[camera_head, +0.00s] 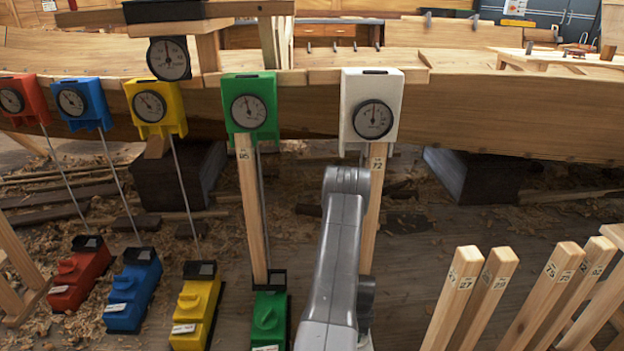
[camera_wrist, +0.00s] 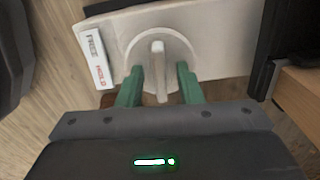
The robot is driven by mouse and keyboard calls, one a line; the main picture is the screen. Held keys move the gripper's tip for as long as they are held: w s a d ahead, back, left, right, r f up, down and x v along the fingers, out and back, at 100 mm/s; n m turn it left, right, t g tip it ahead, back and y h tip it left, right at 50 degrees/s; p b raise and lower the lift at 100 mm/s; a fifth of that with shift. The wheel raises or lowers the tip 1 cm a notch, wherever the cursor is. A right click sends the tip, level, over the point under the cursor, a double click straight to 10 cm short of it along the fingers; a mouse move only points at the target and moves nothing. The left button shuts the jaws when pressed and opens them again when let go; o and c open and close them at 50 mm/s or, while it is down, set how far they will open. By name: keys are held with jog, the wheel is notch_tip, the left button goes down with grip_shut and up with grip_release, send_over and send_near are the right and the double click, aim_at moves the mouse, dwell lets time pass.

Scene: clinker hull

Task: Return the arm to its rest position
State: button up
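My grey arm (camera_head: 338,260) reaches down in front of the white gauge unit (camera_head: 372,120) in the head view and hides that unit's foot. My gripper (camera_wrist: 160,82) shows in the wrist view with two green fingers apart. A white lever (camera_wrist: 158,60) on a round knob of the white base (camera_wrist: 215,55) stands between the fingers. A gap shows on each side of it, so the gripper is open and not closed on the lever. A label marked FREE and HOLD (camera_wrist: 95,58) lies at the base's left.
Red, blue, yellow and green gauge units (camera_head: 250,110) stand left along the wooden hull (camera_head: 500,105). A wooden stick (camera_head: 252,210) is under the green one, another (camera_head: 374,200) under the white one. Several numbered sticks (camera_head: 485,300) stand at lower right.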

jog(key=shift+r+n+p, duration=0.2)
jog(key=shift+n+p, duration=0.15)
jog(key=shift+n, duration=0.15)
jog(key=n+p, duration=0.1)
jog(key=n, duration=0.2)
jog(key=n+p, duration=0.3)
jog(key=n, duration=0.3)
